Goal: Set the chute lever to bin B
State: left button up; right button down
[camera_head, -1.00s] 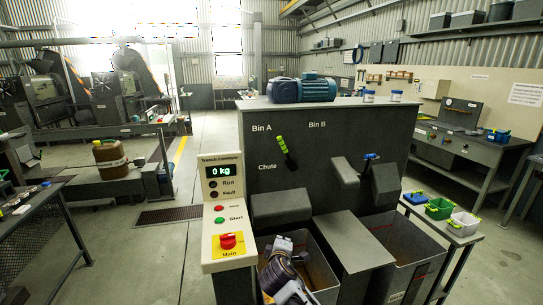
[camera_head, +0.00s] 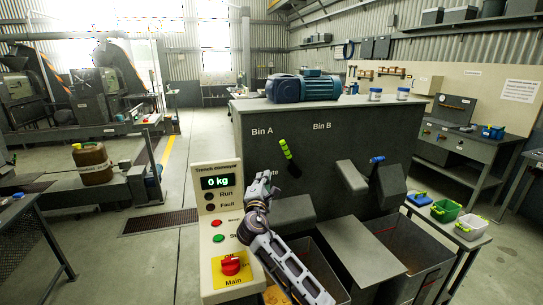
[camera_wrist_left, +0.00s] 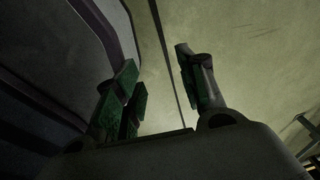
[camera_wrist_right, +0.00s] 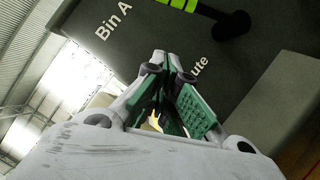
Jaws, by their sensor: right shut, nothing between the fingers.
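The chute lever (camera_head: 285,150) has a bright green grip and leans up and left, toward the Bin A label (camera_head: 262,132) and away from the Bin B label (camera_head: 322,126). In the right wrist view its green grip (camera_wrist_right: 180,4) is cut by the top edge, and its black pivot (camera_wrist_right: 234,26) shows. My right gripper (camera_head: 268,176) is shut and empty, below and left of the lever, apart from it. It hides part of the Chute label. In the right wrist view its fingertips (camera_wrist_right: 166,58) point at the dark panel. My left gripper (camera_wrist_left: 160,90) is open and empty.
The control box (camera_head: 217,215) with its 0 kg display and red main switch (camera_head: 230,264) stands close left of my right arm. A protruding grey housing with a blue knob (camera_head: 377,159) is right of the lever. Open bins (camera_head: 415,245) sit below.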

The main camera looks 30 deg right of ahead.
aim_at(289, 158)
pick_arm(q)
jog(key=shift+s+d+r+p, duration=0.55)
jog(key=shift+d+r+p, duration=0.1)
jog(key=shift+d, duration=0.25)
jog(key=shift+s+d+r+p, duration=0.5)
jog(key=shift+d+r+p, duration=0.15)
jog(key=shift+d, duration=0.2)
pick_arm(e)
jog(key=w+d+r, duration=0.4)
jog(key=w+d, duration=0.2)
jog(key=d, duration=0.3)
jog(key=shift+w, duration=0.15)
